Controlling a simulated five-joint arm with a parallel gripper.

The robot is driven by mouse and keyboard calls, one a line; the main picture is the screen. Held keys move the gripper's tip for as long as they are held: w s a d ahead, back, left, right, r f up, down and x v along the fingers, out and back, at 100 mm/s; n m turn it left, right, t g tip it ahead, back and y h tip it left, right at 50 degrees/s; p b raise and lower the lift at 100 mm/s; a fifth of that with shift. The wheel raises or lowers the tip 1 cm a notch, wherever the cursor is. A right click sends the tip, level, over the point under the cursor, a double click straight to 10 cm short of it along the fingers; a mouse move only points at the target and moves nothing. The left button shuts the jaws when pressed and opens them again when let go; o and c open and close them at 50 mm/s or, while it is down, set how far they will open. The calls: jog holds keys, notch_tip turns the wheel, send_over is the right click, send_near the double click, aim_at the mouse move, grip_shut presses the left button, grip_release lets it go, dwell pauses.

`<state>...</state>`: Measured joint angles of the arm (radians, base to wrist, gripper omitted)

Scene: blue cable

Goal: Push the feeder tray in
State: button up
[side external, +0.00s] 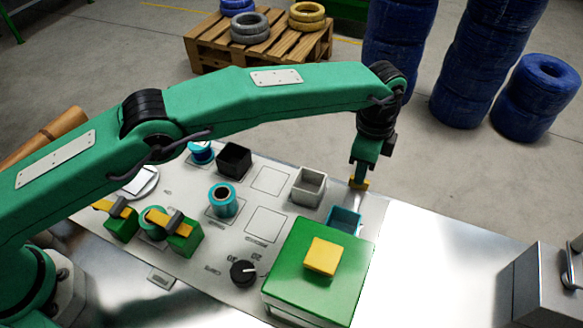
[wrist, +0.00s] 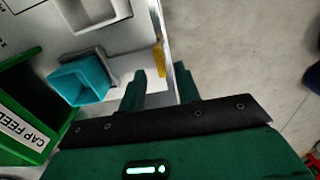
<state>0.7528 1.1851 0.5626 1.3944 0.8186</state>
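The feeder tray is a small teal open box (side external: 345,219) that sticks out from the far side of the green cap feeder (side external: 314,268). In the wrist view, the tray (wrist: 80,86) is at the left beside the feeder's labelled wall (wrist: 30,115). My gripper (side external: 358,182) is above the panel's far right edge, beyond the tray and apart from it. In the wrist view, its two green fingers (wrist: 160,80) are spaced apart with nothing held between them. A yellow piece shows near the fingertips; I cannot tell what it belongs to.
A white open box (side external: 308,187) and a black one (side external: 234,160) stand on the panel. A yellow block (side external: 321,257) tops the feeder. Spools (side external: 223,200) and yellow-and-green clamps (side external: 180,235) are at the left.

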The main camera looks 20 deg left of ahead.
jog(key=shift+f, duration=1.9)
grip_shut()
